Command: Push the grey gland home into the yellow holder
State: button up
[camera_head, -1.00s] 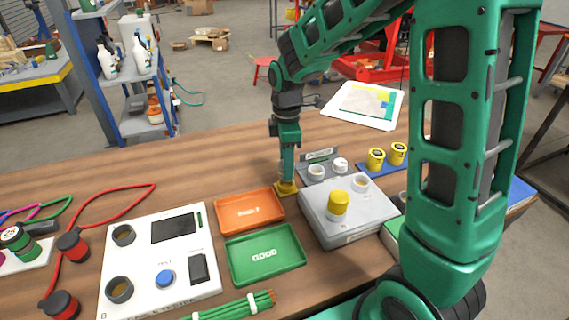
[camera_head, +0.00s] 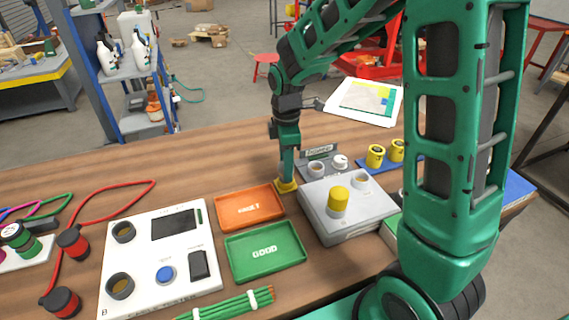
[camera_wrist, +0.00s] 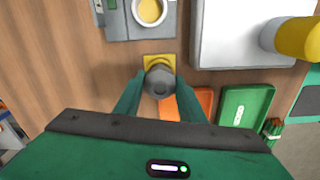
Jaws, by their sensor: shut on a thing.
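The yellow holder (camera_head: 286,187) sits on the wooden table behind the orange tray. In the wrist view its yellow edge (camera_wrist: 158,60) shows beyond the grey gland (camera_wrist: 158,82). My gripper (camera_wrist: 158,96) points down over the holder, with its two green fingers on either side of the gland, shut on it. The gland is over the holder. I cannot tell how deep it sits, because the gland hides the holder's opening. In the head view my gripper (camera_head: 287,172) hides the gland.
A grey box (camera_head: 345,222) with a yellow cylinder (camera_head: 339,199) on top stands right of the holder. A grey fixture (camera_head: 320,160) with white cups is close behind. The orange tray (camera_head: 249,208) and green tray (camera_head: 264,252) lie in front. Bare table is to the left.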

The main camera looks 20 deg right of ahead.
jog(key=shift+f, duration=0.8)
dwell(0.4)
jog(key=o, duration=1.2)
jog(key=shift+r, duration=0.1)
notch_tip(320, 180, up, 10)
jog(key=shift+r, duration=0.25)
